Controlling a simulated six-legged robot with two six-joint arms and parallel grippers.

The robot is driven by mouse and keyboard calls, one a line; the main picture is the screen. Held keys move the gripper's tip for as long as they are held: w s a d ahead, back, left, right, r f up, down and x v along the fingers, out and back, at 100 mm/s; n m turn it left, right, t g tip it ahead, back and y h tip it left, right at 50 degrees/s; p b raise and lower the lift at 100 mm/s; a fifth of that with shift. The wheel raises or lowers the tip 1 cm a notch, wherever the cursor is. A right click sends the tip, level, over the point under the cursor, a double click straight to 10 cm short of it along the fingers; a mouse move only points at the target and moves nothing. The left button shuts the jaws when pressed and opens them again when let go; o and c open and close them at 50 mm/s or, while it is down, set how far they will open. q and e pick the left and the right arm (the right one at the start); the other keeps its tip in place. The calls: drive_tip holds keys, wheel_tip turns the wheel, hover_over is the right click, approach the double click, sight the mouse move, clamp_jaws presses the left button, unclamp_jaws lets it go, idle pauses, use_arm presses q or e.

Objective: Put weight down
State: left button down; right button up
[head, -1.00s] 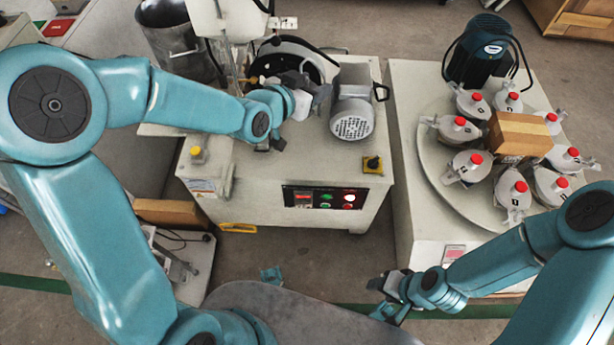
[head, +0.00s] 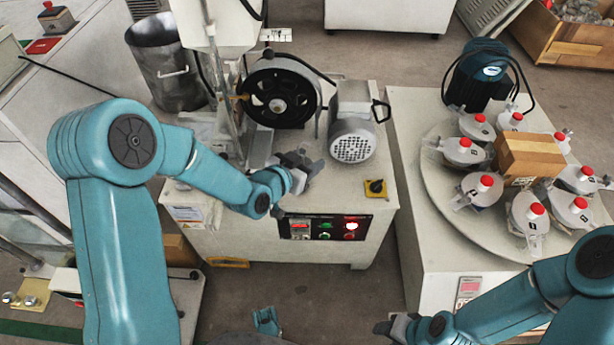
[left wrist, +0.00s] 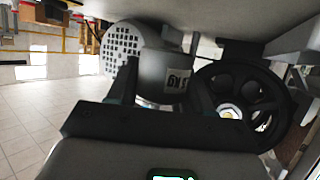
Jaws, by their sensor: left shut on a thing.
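A grey metal weight (left wrist: 170,72) with an upside-down KG label shows between the dark fingers of my left gripper in the left wrist view. My left gripper (head: 301,163) is shut on it. In the head view it is over the machine's top, in front of the black spoked wheel (head: 280,100) and left of the silver motor (head: 352,125). The weight is hard to make out there, and I cannot tell whether it touches the top. My right gripper (head: 391,328) is low at the bottom of the head view, away from the machine; its jaw opening is unclear.
A control panel (head: 325,227) and yellow-black switch (head: 376,188) are at the machine's front. A metal bucket (head: 165,65) stands at back left.

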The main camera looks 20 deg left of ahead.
use_arm(q)
wheel_tip(320, 180, down, 4)
drive_tip(key=shift+f+b, duration=0.2)
drive_tip(key=shift+b, duration=0.65)
drive_tip(key=shift+r, duration=0.1)
drive_tip(key=shift+f, duration=0.25)
drive_tip(key=shift+c, duration=2.3)
unclamp_jaws()
